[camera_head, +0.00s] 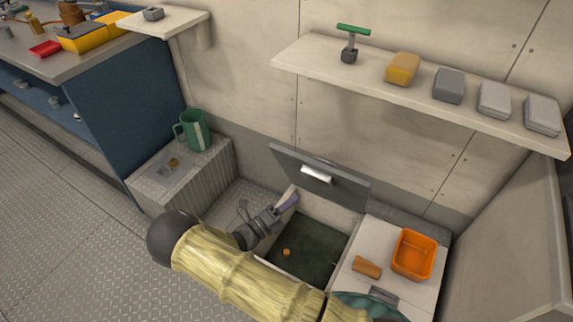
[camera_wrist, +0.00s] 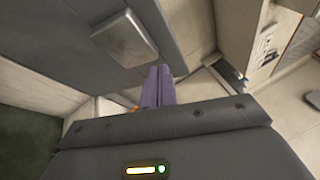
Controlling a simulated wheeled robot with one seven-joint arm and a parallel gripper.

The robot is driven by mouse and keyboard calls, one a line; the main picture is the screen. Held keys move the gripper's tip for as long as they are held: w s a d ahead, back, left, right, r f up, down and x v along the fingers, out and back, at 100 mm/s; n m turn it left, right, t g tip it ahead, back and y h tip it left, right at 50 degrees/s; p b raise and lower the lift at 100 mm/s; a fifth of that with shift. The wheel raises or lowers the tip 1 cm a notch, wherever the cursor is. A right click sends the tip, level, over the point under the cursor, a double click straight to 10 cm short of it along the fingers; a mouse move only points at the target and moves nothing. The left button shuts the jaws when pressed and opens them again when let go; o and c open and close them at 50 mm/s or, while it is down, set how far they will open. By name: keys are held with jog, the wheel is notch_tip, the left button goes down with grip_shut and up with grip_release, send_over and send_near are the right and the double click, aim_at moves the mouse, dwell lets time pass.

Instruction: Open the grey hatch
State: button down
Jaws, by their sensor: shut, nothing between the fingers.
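The grey hatch (camera_head: 345,187) stands raised, tilted up near the wall behind an open square bin. Its pale metal handle (camera_head: 316,174) faces outward. In the wrist view the grey hatch panel (camera_wrist: 70,40) fills the upper left, with its handle (camera_wrist: 125,38) close to my fingers. My gripper (camera_head: 288,203) has purple fingers that are shut together and empty. It is over the left back part of the opening, below and left of the handle. The fingers also show in the wrist view (camera_wrist: 158,86). I cannot tell whether they touch the panel.
The bin's dark green floor (camera_head: 315,252) holds a small orange object (camera_head: 286,252). To its right, a white top bears an orange basket (camera_head: 431,255) and a brown block (camera_head: 367,267). A green mug (camera_head: 196,131) stands at left. A wall shelf (camera_head: 300,60) hangs above the hatch.

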aim_at(291, 156)
jog(key=a+f+n+t+y, duration=0.2)
jog(key=a+n+t+y, duration=0.1)
jog(key=a+n+t, duration=0.4)
jog(key=shift+w+a+n+y, duration=0.3)
jog(key=shift+w+n+y, duration=0.15)
jog(key=shift+n, duration=0.25)
jog(key=x, duration=0.7)
jog(key=b+x, duration=0.1)
jog(key=x, duration=0.6)
jog(key=shift+r, duration=0.25)
jog(key=shift+a+r, duration=0.1)
